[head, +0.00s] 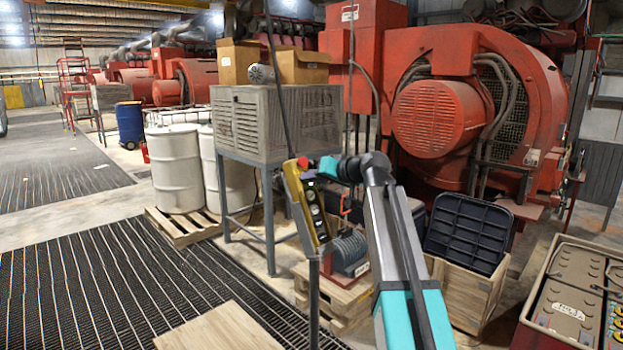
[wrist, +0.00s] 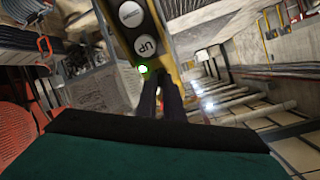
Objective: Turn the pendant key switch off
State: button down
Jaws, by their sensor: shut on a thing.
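A small green light (wrist: 143,69) glows beside my fingertips. My gripper (wrist: 160,80) reaches the pendant's face and its dark fingers are close together, shut on the key switch, which they hide. The key's angle cannot be seen. In the head view my gripper (head: 312,173) is at the pendant's upper part.
A grey louvred cabinet (head: 280,120) on a stand is behind the pendant, with cardboard boxes on top. A large red engine (head: 440,115) stands behind my arm. A wooden crate (head: 465,290) with a dark bin is at right. Open grated floor (head: 110,285) lies at left.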

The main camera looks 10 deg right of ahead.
jog(key=shift+d+f+n+b, duration=0.15)
jog(key=shift+n+b, duration=0.35)
jog(key=shift+b, duration=0.4)
jog(key=shift+f+n+b, duration=0.1)
jog(key=shift+n+b, duration=0.4)
jog(key=shift+b, duration=0.3)
jog(key=n+b, duration=0.4)
jog(key=b, duration=0.1)
jog(key=shift+w+y, duration=0.15)
jog(key=shift+y, duration=0.25)
jog(key=n+b, duration=0.3)
jog(key=shift+d+n+b, duration=0.1)
jog(key=shift+n+b, duration=0.2)
jog(key=shift+b, duration=0.05)
jog(key=shift+n+g+b, duration=0.4)
jog(key=shift+n+b, duration=0.85)
jog(key=shift+n, duration=0.35)
jog(key=shift+r, duration=0.2)
jog(key=c, duration=1.9)
grip_release()
jog(key=shift+o, duration=0.2)
